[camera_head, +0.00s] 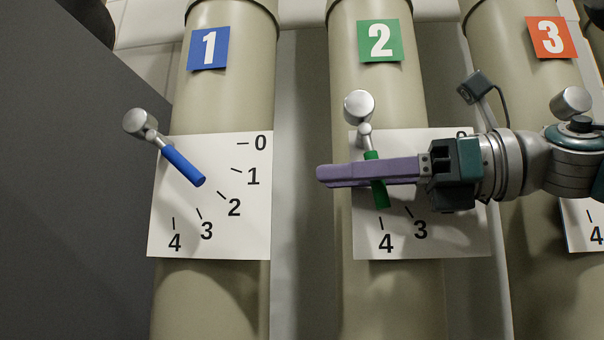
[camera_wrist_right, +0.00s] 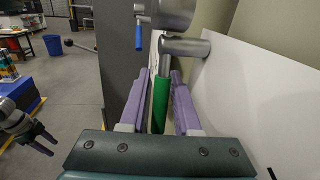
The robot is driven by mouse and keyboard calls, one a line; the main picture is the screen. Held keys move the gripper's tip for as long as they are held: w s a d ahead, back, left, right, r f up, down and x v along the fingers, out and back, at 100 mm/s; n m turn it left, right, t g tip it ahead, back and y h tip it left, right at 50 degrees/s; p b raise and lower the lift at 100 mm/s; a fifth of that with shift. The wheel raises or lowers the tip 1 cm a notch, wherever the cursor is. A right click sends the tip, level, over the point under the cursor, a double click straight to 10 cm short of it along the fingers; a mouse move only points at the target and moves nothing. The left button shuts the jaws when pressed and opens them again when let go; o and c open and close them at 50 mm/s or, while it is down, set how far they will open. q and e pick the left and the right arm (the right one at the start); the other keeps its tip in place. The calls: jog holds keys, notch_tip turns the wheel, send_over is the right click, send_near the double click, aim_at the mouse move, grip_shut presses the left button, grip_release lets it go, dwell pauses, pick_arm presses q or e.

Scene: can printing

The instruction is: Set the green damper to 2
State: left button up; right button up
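The green damper handle (camera_head: 380,193) sits on pipe 2, below the green label with a white 2 (camera_head: 380,41). It hangs down, tilted slightly right, its tip near the 4 mark of its scale sheet (camera_head: 370,248). My right gripper (camera_head: 325,174) reaches across it from the right; its purple fingers hide the handle's middle, and the gripper hides the 1 and 2 marks. In the right wrist view the green handle (camera_wrist_right: 160,100) stands between the two open fingers, with a gap at the left finger. My left gripper (camera_wrist_right: 42,138) shows there at far left, seemingly open and empty.
Pipe 1 has a damper with a blue handle (camera_head: 183,165), left of my right gripper. Pipe 3, with an orange label (camera_head: 551,37), is behind my right arm. A dark grey panel (camera_head: 70,190) stands at the left. Open floor (camera_wrist_right: 75,90) shows beyond it.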

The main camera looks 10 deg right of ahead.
jog(key=shift+a+f, duration=0.1)
grip_shut()
dwell(1.4)
